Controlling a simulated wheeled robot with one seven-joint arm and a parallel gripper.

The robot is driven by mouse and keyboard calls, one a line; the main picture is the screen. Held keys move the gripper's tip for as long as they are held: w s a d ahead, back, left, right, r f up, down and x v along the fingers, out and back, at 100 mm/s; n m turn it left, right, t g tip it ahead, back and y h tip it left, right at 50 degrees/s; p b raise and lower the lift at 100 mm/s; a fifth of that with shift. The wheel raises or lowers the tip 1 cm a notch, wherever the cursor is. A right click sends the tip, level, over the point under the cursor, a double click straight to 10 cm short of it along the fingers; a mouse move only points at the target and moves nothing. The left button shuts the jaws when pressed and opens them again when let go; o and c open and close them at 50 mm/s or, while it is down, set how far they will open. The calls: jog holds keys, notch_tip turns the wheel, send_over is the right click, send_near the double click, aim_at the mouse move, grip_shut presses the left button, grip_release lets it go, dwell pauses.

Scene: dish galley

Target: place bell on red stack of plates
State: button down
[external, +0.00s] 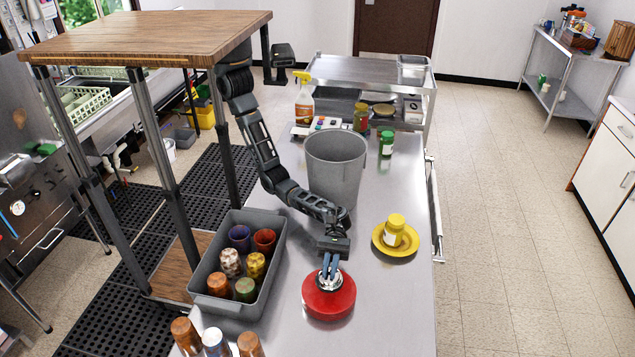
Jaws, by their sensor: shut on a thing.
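The red stack of plates (318,301) sits on the steel table (384,309) near the front. My gripper (330,273) points down over the stack's middle. It is shut on the bell (327,284), a small silvery thing mostly hidden by the fingers. The bell is over the plates, at or just above their surface. I cannot tell whether it touches them.
A grey bin of several cups (218,303) stands left of the stack. A tall grey bucket (337,162) is behind. A yellow plate (378,240) with a yellow jar (395,228) is at the right. Several cups (216,342) stand at the front left.

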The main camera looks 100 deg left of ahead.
aim_at(327, 288)
jog(key=shift+f+b, duration=1.95)
jog(key=shift+b, duration=0.15)
jog(key=shift+f, duration=0.2)
jog(key=c, duration=1.1)
grip_release()
jog(key=shift+r, duration=0.1)
